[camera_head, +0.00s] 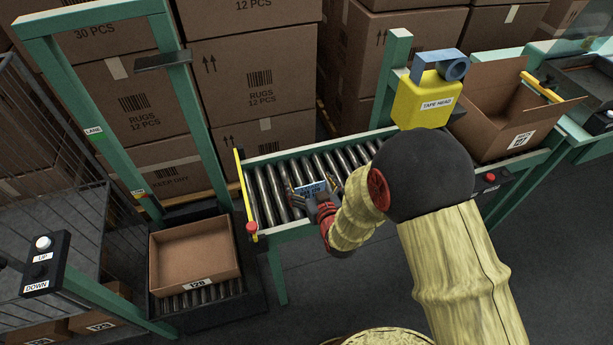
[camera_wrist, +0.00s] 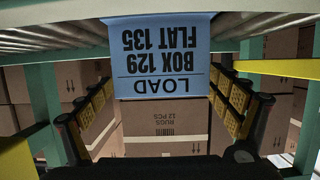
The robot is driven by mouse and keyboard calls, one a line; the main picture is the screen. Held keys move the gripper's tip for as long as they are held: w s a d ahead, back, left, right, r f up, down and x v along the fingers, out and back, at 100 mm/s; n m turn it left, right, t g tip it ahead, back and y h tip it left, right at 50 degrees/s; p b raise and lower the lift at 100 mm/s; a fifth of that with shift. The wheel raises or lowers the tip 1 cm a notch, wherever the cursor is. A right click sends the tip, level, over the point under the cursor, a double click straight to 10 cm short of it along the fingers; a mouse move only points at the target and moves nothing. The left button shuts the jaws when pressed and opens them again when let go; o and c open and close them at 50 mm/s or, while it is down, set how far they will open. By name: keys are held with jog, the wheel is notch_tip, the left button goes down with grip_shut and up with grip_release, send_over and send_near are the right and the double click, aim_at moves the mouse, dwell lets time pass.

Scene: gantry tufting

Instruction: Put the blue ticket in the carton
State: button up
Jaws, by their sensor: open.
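The blue ticket (camera_head: 309,188) is at the front edge of the roller conveyor. My gripper (camera_head: 314,184) is open around the ticket, one finger on each side. The wrist view shows a gap between the ticket and the left finger; the right finger is close to its edge. An open, empty-looking carton (camera_head: 196,287) with a number label stands low at left. Another open carton (camera_head: 522,138) stands on the conveyor line at right. Which carton is meant cannot be told.
The roller conveyor (camera_head: 264,195) is bare at left. A yellow tape head (camera_head: 425,100) stands over its right part. A green post frame (camera_head: 187,110) rises behind the low carton. An UP/DOWN button box (camera_head: 45,262) is at far left. Stacked rug boxes (camera_head: 255,90) fill the back.

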jog(key=p+v, duration=0.2)
jog(key=v, duration=0.7)
jog(key=shift+s+d+r, duration=0.1)
jog(key=shift+s+r, duration=0.1)
jog(key=shift+s, duration=0.1)
